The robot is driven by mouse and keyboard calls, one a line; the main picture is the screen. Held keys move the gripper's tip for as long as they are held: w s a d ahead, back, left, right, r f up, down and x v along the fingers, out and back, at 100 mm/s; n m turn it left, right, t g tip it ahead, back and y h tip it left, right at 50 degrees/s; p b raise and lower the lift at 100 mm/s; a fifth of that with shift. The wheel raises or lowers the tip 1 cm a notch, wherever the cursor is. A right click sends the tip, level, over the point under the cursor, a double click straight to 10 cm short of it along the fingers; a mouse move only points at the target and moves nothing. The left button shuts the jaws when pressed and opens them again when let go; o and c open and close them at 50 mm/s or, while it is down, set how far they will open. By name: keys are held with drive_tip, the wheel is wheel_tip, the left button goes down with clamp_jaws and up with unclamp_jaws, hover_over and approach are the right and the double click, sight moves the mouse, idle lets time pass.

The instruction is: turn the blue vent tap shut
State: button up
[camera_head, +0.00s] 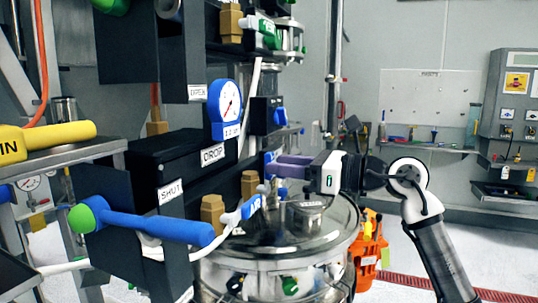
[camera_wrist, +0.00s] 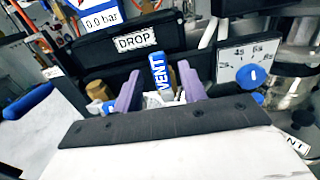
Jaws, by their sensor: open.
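The blue vent tap (camera_head: 250,207) has a short blue handle with white lettering, in the middle of the head view. In the wrist view the handle (camera_wrist: 159,72) reads VENT and stands nearly upright, its top leaning slightly left. The tap's lower part is hidden there.
A large blue lever (camera_head: 160,226) sticks out at the front left. The black DROP box (camera_head: 185,160) stands behind the tap. A blue gauge (camera_head: 226,108) stands above it. The steel vessel lid (camera_head: 310,230) lies below my gripper. A dial box (camera_wrist: 247,62) is close right of the fingers.

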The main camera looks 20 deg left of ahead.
sight(269, 179)
drive_tip(key=shift+a+p, duration=0.35)
drive_tip(key=shift+a, duration=1.4)
clamp_jaws()
